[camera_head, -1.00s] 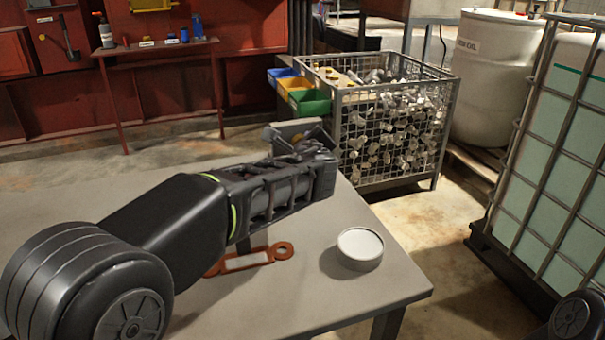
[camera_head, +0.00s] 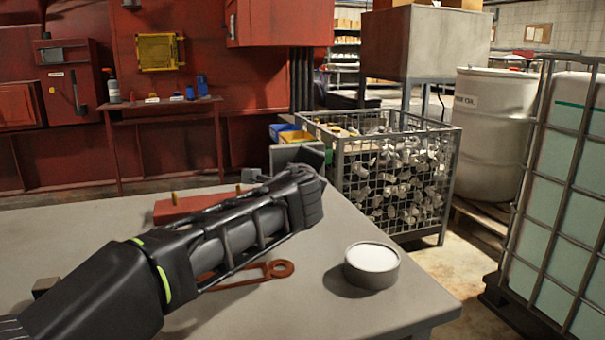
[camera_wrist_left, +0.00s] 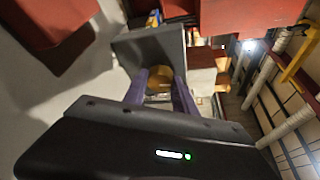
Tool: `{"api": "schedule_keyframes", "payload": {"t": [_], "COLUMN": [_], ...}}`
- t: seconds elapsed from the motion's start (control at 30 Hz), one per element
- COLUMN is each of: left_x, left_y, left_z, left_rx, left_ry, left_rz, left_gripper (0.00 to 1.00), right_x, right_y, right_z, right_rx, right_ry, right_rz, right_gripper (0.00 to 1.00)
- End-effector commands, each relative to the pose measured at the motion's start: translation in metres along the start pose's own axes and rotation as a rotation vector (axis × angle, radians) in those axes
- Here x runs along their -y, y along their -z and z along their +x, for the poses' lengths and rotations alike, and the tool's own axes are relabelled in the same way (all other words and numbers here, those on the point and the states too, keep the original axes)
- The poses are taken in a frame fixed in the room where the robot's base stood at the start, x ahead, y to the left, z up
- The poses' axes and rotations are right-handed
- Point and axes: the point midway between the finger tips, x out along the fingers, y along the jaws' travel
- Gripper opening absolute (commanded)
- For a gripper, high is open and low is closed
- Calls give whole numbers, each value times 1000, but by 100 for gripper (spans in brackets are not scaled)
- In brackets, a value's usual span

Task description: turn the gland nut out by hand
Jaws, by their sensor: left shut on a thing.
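In the left wrist view a brass-coloured round piece, apparently the gland nut (camera_wrist_left: 161,77), sits between the two purple fingers of my left gripper (camera_wrist_left: 160,88). The gripper is shut on it. A grey upright plate (camera_wrist_left: 150,48) stands right behind the nut. In the head view my left arm reaches over the bench from the lower left. Its hand hides the fingers and the nut there. The grey plate (camera_head: 295,155) shows partly beyond the hand. I cannot tell how far out the nut is. My right gripper is not in view.
On the grey bench (camera_head: 300,310) lie a red block (camera_head: 190,207), an orange-red spanner (camera_head: 281,268) partly under my arm, and a round tin with a white top (camera_head: 371,264). A wire crate of metal parts (camera_head: 398,180) stands behind the bench.

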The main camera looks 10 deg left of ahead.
Motion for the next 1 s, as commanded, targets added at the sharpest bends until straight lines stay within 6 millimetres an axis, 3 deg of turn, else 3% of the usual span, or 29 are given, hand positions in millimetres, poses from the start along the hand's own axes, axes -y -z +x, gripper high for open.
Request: {"api": "schedule_keyframes", "payload": {"t": [0.17,0.2,0.43,0.77,1.0], "left_x": [2,2,1,1,1], "left_y": [-5,-5,-2,-1,-1], "left_z": [1,1,0,-3,-32], "left_rx": [8,8,4,1,-1], "left_ry": [3,3,2,1,3], "left_rz": [0,0,1,1,-2], "left_gripper": [0,36,55,55,55], "right_x": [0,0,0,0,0], "right_y": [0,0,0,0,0], "right_z": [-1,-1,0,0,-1], "right_rx": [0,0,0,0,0], "right_ry": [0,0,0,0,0], "right_rz": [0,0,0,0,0], "right_gripper": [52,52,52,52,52]}}
